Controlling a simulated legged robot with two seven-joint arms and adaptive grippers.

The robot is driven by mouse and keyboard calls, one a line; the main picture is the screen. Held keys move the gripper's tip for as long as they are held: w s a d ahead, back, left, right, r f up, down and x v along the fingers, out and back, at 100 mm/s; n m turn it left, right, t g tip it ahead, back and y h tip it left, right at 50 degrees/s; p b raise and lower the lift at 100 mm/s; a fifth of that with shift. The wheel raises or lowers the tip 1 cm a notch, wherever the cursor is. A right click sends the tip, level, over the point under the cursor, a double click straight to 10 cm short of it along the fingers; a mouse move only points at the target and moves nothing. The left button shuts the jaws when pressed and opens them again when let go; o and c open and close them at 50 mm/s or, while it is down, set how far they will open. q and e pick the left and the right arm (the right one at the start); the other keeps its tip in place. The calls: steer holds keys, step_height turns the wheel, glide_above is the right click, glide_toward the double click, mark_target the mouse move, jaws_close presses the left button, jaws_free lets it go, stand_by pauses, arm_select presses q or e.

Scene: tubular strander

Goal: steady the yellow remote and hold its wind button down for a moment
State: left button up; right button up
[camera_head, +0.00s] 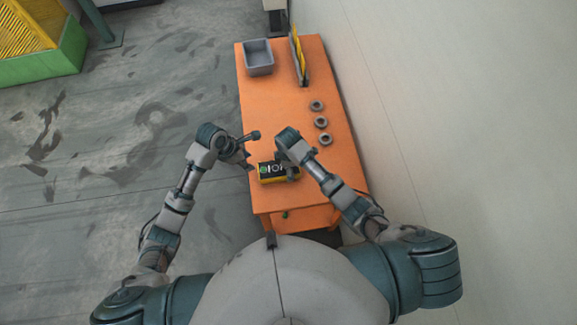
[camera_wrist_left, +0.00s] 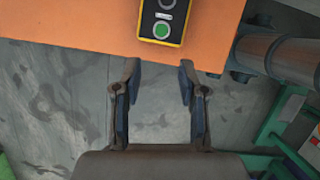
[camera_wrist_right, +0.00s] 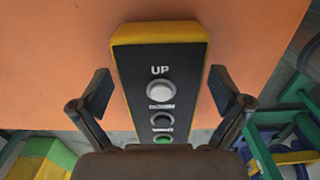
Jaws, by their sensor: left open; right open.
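The yellow remote (camera_head: 265,171) has a black face and lies on the near part of the orange table. In the right wrist view the remote (camera_wrist_right: 160,50) shows the word UP, a white button (camera_wrist_right: 160,91), a dark button (camera_wrist_right: 161,120) and a green button (camera_wrist_right: 163,140). My left gripper (camera_wrist_left: 160,70) is open and empty off the table's left edge, facing the remote's green-button end (camera_wrist_left: 161,30).
The orange table (camera_head: 280,120) holds a grey bin (camera_head: 258,58) at its far end, a rack with yellow pieces (camera_head: 298,55) and three dark rings (camera_head: 321,122) along the right. A wall stands close on the right. The floor at left is open.

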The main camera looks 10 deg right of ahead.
steer(key=shift+f, duration=0.3)
steer(key=shift+d, duration=0.7)
steer(key=shift+c, duration=1.4)
arm_select(q)
steer(key=shift+d, duration=0.95)
arm_select(e)
steer(key=shift+d, duration=0.2)
steer(key=c, duration=0.8)
arm_select(q)
steer(key=shift+a, duration=0.1)
steer(key=shift+c, duration=0.7)
arm_select(e)
steer(key=shift+a, duration=0.1)
steer(key=shift+c, duration=1.1)
arm_select(q)
steer(key=shift+a, duration=0.25)
steer(key=c, duration=0.4)
arm_select(e)
steer(key=shift+a, duration=0.2)
arm_select(q)
steer(key=shift+a, duration=0.25)
jaws_close()
arm_select(e)
steer(key=shift+a, duration=0.2)
arm_select(q)
steer(key=shift+a, duration=0.3)
arm_select(e)
steer(key=shift+a, duration=0.3)
